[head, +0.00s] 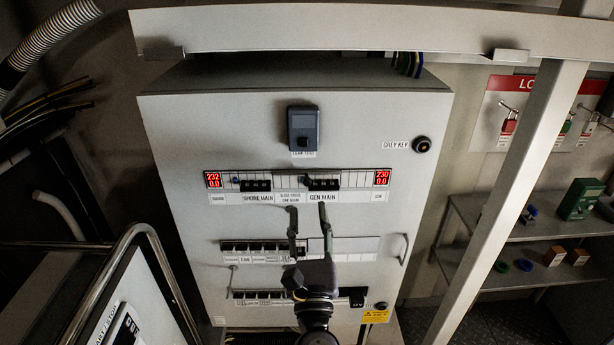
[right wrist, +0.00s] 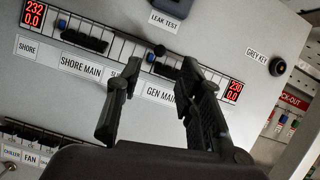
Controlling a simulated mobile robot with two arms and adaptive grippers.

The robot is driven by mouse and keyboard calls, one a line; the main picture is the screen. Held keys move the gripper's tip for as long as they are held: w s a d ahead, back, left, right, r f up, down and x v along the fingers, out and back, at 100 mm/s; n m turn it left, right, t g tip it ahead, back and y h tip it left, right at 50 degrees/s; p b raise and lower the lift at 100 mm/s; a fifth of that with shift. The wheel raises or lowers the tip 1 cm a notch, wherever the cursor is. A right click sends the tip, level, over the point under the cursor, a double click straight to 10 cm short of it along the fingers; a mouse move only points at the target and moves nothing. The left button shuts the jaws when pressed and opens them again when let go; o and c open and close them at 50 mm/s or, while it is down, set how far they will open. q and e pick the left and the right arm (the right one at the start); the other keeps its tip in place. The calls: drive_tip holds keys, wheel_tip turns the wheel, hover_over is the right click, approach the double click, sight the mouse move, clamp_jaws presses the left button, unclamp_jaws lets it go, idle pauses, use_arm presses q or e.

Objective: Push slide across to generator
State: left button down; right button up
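The grey cabinet's upper breaker row holds the SHORE MAIN breaker (head: 256,186) on the left and the GEN MAIN breaker (head: 324,184) on the right. A small black knob (right wrist: 159,50), which looks like the slide's knob, stands just left of the GEN MAIN breaker in the right wrist view. The slide's extent is hard to make out. My right gripper (head: 308,207) is open and empty in front of the labels below this row. In the right wrist view its fingers (right wrist: 159,76) are apart, with the knob beyond the gap. The right finger partly hides the GEN MAIN breaker. My left gripper is out of view.
Red displays (head: 213,180) flank the row. A leak test unit (head: 303,128) is above, and a grey key switch (head: 422,145) upper right. Lower breaker rows (head: 256,247) lie below. A pale post (head: 505,205) and shelves (head: 520,236) stand right; a metal rail (head: 165,262) is lower left.

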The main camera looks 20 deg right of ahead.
sight(307, 184)
drive_tip(key=p+x, duration=0.2)
drive_tip(key=x, duration=0.5)
drive_tip(key=shift+w+r, duration=0.1)
drive_tip(key=shift+w, duration=0.1)
drive_tip(key=shift+c, duration=0.3)
clamp_jaws()
idle(0.3)
